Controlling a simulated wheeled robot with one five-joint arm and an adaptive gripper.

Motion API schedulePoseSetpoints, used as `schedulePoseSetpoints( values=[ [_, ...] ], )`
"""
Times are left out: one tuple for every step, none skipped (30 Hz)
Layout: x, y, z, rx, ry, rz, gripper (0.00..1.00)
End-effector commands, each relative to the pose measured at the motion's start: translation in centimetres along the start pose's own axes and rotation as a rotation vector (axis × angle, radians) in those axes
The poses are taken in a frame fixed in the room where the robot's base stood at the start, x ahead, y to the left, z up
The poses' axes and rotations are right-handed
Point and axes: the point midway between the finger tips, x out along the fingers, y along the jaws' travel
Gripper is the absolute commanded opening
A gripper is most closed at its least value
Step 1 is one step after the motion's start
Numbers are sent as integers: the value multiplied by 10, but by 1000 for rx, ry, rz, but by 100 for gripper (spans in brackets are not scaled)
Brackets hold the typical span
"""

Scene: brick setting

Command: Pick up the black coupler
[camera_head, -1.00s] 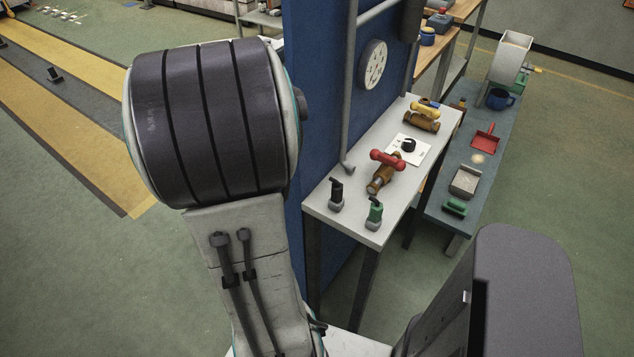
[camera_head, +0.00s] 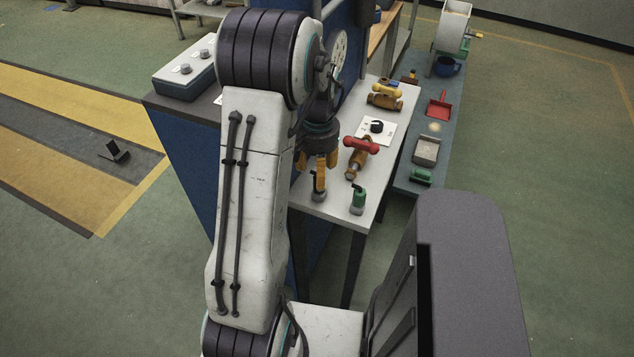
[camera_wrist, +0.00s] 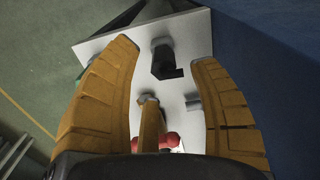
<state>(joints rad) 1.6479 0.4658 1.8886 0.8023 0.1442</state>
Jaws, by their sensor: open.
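The black coupler (camera_head: 320,192) stands upright on a grey base at the near end of the pale bench (camera_head: 341,212). In the head view my gripper's orange fingers partly cover it. In the wrist view the black coupler (camera_wrist: 164,62) shows between the two fingertips, with clear space on both sides. My gripper (camera_head: 316,164) points down over the near end of the bench. Its fingers (camera_wrist: 165,54) are spread and hold nothing. How far the tips are above the coupler is hard to tell.
A green coupler (camera_head: 358,198) stands right of the black one. A brass valve with a red handle (camera_head: 361,145) lies behind. A blue panel (camera_head: 190,165) borders the bench's left.

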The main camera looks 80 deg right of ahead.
Motion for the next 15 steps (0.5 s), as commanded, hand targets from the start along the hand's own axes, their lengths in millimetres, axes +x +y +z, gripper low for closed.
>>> schedulePoseSetpoints(
  values=[
    [2, 2, -5, 12, 5, -1, 55],
    [3, 2, -6, 16, 8, -1, 55],
    [5, 3, -8, 21, 11, -2, 55],
    [7, 3, -9, 23, 12, -2, 55],
    [10, 3, -9, 24, 12, -2, 55],
    [13, 3, -10, 25, 12, -2, 55],
    [15, 3, -10, 25, 13, -2, 55],
    [17, 3, -10, 24, 13, -2, 55],
    [20, 3, -10, 24, 13, -2, 55],
    [22, 2, -10, 24, 14, -2, 55],
    [24, 2, -10, 23, 13, -2, 55],
    [27, 2, -9, 23, 11, -2, 55],
    [30, 2, -9, 23, 11, -2, 55],
    [33, 1, -9, 23, 11, -2, 55],
    [38, 1, -9, 23, 10, -2, 55]
  ],
)
